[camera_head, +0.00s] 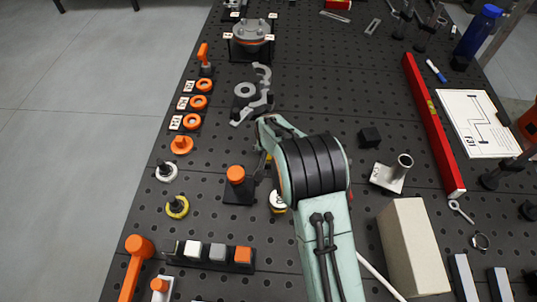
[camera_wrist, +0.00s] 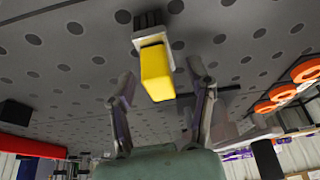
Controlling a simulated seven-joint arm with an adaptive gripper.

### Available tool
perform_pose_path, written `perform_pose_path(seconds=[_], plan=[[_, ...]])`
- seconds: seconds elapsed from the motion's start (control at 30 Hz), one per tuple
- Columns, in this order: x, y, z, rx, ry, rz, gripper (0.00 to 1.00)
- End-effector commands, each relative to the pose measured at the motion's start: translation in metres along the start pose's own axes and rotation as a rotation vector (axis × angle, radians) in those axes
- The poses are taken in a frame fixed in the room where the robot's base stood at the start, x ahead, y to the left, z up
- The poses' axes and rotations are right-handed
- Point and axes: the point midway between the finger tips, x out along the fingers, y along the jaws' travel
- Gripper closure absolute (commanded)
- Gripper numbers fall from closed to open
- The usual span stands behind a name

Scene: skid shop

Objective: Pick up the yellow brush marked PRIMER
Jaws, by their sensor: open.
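The yellow brush (camera_wrist: 156,75) shows in the wrist view, with a pale band and dark bristles at its top end. No PRIMER lettering is readable on it. My gripper (camera_wrist: 160,82) is open, with one finger on each side of the yellow part in that picture. I cannot tell whether the brush is fully between the fingers or just beyond them. No finger visibly touches it. In the head view my wrist hides most of the gripper. A small white and yellow piece (camera_head: 278,203), perhaps the brush, shows just below-left of my wrist.
An orange-capped black block (camera_head: 238,190) stands close left of my wrist. A row of coloured blocks (camera_head: 213,253) lies nearer the front. A beige box (camera_head: 412,245) stands to the right. A grey clamp (camera_head: 262,93) lies behind. The perforated dark bench has clear patches between.

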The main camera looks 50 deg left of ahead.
Motion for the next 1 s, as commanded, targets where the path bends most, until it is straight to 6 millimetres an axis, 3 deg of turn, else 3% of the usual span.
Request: perform_pose_path(seconds=[0.03, 0.17, 0.2, 0.53, 0.7, 0.83, 1.0], plan=[[0.0, 0.0, 0.0, 0.0, 0.0, 0.0, 0.55], [0.0, 0.0, 0.0, 0.0, 0.0, 0.0, 0.96], [0.0, 0.0, 0.0, 0.0, 0.0, 0.0, 1.0], [-0.001, 0.0, 0.0, 0.0, -0.001, 0.0, 1.0], [-0.01, 0.0, -0.005, 0.0, 0.002, -0.001, 1.0], [-0.032, 0.0, -0.014, 0.0, 0.005, -0.002, 1.0], [-0.084, 0.006, 0.003, 0.001, 0.005, 0.0, 1.0]])
